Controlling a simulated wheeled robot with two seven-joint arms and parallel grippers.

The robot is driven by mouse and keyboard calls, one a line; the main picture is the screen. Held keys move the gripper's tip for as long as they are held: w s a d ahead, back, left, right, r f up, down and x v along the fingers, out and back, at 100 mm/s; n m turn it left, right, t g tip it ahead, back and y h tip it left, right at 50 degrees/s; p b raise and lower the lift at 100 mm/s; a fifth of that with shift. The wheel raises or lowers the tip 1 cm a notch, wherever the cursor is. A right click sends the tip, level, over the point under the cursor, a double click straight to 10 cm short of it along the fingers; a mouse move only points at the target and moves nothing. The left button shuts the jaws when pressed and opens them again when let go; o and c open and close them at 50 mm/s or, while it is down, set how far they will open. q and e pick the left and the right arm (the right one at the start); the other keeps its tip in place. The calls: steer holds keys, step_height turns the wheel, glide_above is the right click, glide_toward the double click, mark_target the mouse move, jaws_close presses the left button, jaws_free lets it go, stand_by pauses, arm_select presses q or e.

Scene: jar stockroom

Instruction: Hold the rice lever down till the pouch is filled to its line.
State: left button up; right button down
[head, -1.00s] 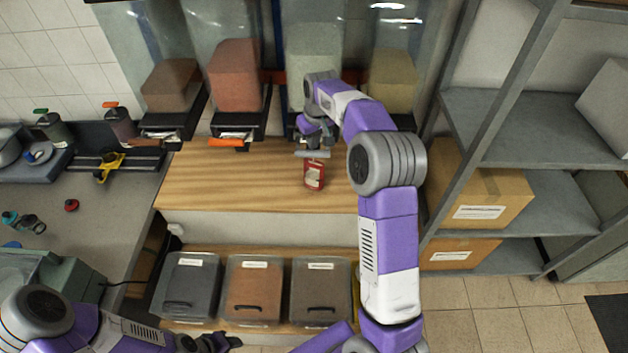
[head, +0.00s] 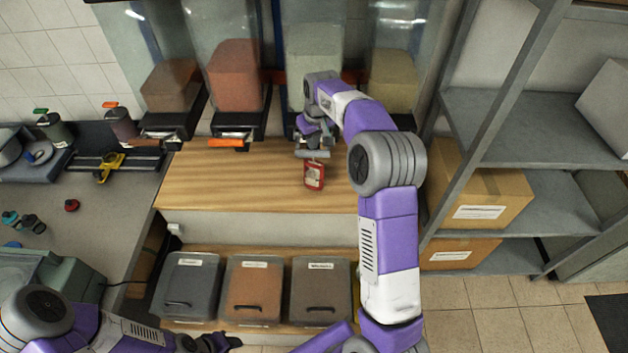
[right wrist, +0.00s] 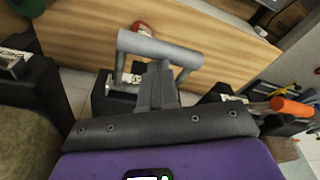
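The rice lever (head: 312,154) is a grey bar handle at the front of the third dispenser from the left, whose hopper holds pale rice (head: 312,75). In the right wrist view the lever (right wrist: 160,46) has a crossbar and two side arms. My right gripper (head: 313,141) is at the lever; its fingers (right wrist: 156,82) are together between the side arms, against or just behind the crossbar. The red pouch (head: 314,176) with a pale panel is upright below the lever; its fill level and line are too small to read. My left gripper (head: 218,343) is low at the bottom edge, far from the dispensers.
Other hoppers hold brown (head: 170,86), reddish (head: 236,76) and yellowish (head: 393,80) contents. An orange lever (head: 226,142) stands to the left. The wooden counter (head: 235,180) is mostly clear. Lidded bins (head: 254,290) sit below. A shelf with boxes (head: 482,197) is at right.

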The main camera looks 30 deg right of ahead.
step_height(320, 180, up, 7)
steer(key=p, duration=0.6)
stand_by(1.1)
